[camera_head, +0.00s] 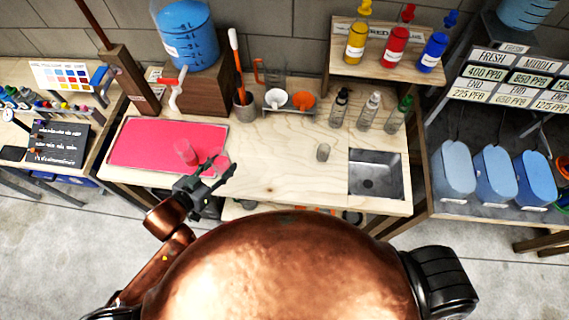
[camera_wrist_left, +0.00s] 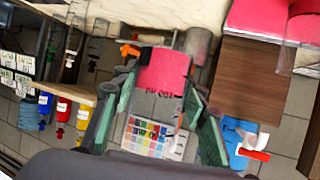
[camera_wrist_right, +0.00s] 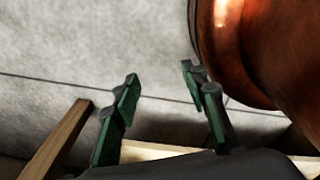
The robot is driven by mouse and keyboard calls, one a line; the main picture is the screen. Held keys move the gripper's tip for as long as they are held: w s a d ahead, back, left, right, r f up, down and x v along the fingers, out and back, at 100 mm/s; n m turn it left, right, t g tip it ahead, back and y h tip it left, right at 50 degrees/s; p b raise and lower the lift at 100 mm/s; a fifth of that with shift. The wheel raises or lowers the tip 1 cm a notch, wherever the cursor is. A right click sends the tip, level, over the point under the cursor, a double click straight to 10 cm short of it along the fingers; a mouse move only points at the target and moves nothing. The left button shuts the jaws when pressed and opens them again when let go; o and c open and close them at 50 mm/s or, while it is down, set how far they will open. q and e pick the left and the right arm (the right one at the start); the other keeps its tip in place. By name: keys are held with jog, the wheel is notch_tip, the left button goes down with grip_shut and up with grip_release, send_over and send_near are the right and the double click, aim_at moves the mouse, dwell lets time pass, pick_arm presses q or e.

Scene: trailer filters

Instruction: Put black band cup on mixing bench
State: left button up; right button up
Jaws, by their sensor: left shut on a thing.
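My left gripper (camera_head: 226,176) is over the front right part of the pink mat on the wooden bench (camera_head: 270,180). In the left wrist view its fingers (camera_wrist_left: 160,105) are shut on a clear cup (camera_wrist_left: 160,75) with a black mark and small dark lettering; pink shows through it. A full black band cannot be made out. In the head view this cup (camera_head: 221,157) is partly hidden by the fingers. A second clear cup (camera_head: 184,150) stands on the mat to the left. My right gripper (camera_wrist_right: 160,95) is open and empty above the floor.
The pink mat (camera_head: 135,148) covers the bench's left part. A small clear cup (camera_head: 323,152) stands left of the sink (camera_head: 376,178). Pump bottles (camera_head: 368,110) and a grey pot (camera_head: 244,107) stand behind. The bench middle is clear.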

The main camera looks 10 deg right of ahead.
pick_arm(q)
jog(key=s+d+f+m+g+h+b, duration=0.2)
jog(key=s+d+f+m+g+h, duration=0.15)
jog(key=s, duration=0.25)
jog(key=shift+t+y, duration=0.25)
jog(key=shift+y, duration=0.1)
jog(key=w+d+f, duration=0.2)
jog(key=w, duration=0.1)
jog(key=w+d+f+b, duration=0.1)
jog(key=w+d+f, duration=0.1)
jog(key=w+f, duration=0.1)
jog(key=w+d+f, duration=0.2)
jog(key=w, duration=0.2)
jog(key=shift+w+d+f, duration=0.15)
jog(key=shift+d+f, duration=0.15)
jog(key=shift+w+d+f+b, duration=0.25)
jog(key=shift+w+f+b, duration=0.15)
jog(key=shift+f, duration=0.2)
jog(key=f, duration=0.3)
jog(key=shift+w+d+f, duration=0.1)
jog(key=shift+w+f, duration=0.1)
jog(key=shift+f, duration=0.1)
pick_arm(e)
notch_tip(320, 180, down, 5)
jog(key=shift+d+r, duration=0.1)
jog(key=shift+r, duration=0.1)
jog(key=shift+w, duration=0.1)
